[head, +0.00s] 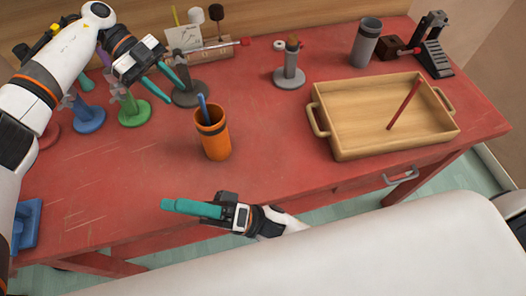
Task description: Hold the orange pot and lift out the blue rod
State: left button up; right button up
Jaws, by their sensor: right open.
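The orange pot (216,146) stands upright on the red table, left of the middle. The blue rod (203,104) stands in it, its top end showing above the rim and leaning a little left; its lower part is hidden inside. My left gripper (178,95) is open and empty, above the table up and to the left of the pot, apart from the rod. My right gripper (165,205) is open and empty, low at the table's front edge, below the pot in the picture and not touching it.
A wooden tray (336,145) with a dark red stick (404,105) stands on the right. Grey stand (290,77), grey cup (366,45) and black device (433,50) stand behind. Green (134,114) and blue (88,119) stands are left. The table (270,150) between pot and tray is clear.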

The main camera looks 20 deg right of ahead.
aim_at(228, 144)
jog(key=w+d+f+n+h, duration=0.1)
jog(key=w+d+f+n, duration=0.1)
jog(key=d, duration=0.1)
jog(key=w+d+f+n+t+h, duration=0.1)
jog(key=w+d+f+n+h, duration=0.1)
jog(key=w+d+n, duration=0.1)
jog(key=w+d+f+n+h, duration=0.1)
jog(key=w+d+f+n, duration=0.1)
jog(key=d, duration=0.1)
jog(key=shift+w+d+n+h, duration=0.15)
jog(key=shift+d+n+h, duration=0.15)
jog(key=shift+h, duration=0.1)
jog(key=w+d+f+n+h, duration=0.1)
jog(key=d, duration=0.1)
jog(key=w+d+f+n+t+h, duration=0.1)
jog(key=w+d, duration=0.1)
jog(key=d, duration=0.1)
jog(key=w+d+f+n+t+h, duration=0.1)
jog(key=d+f+h, duration=0.1)
jog(key=d, duration=0.1)
jog(key=shift+w+n, duration=0.3)
jog(key=shift+w+d, duration=0.1)
jog(key=shift+w, duration=0.1)
jog(key=x, duration=1.1)
jog(key=shift+w+a+f, duration=0.1)
jog(key=shift+w+a, duration=0.15)
jog(key=shift+w, duration=0.05)
jog(key=shift+c, duration=0.5)
jog(key=c, duration=1.1)
jog(key=shift+o, duration=0.2)
